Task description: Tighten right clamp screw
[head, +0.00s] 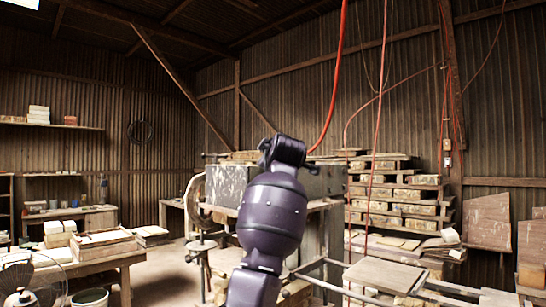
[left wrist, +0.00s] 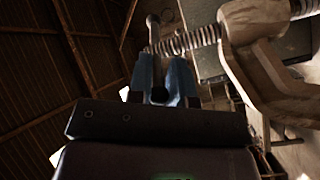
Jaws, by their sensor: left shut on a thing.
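The clamp screw (left wrist: 200,38) shows in the left wrist view as a grey threaded rod running right into a pale, worn clamp frame (left wrist: 262,70). At its left end is a metal cross handle (left wrist: 153,32) with a rounded end. My left gripper (left wrist: 163,80) has blue fingers on both sides of this handle and is shut on it. The fingers hide part of the handle. In the head view a dark purple arm of mine stands in front of the press (head: 330,180) and hides much of it; the clamp screw cannot be made out there. My right gripper is not in view.
Red hoses (head: 337,80) hang above the press. Stacked boards (head: 400,210) stand to its right, with metal rails (head: 335,290) low in front. A worktable (head: 85,262) with a tray (head: 103,243) and a fan (head: 18,278) are at left.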

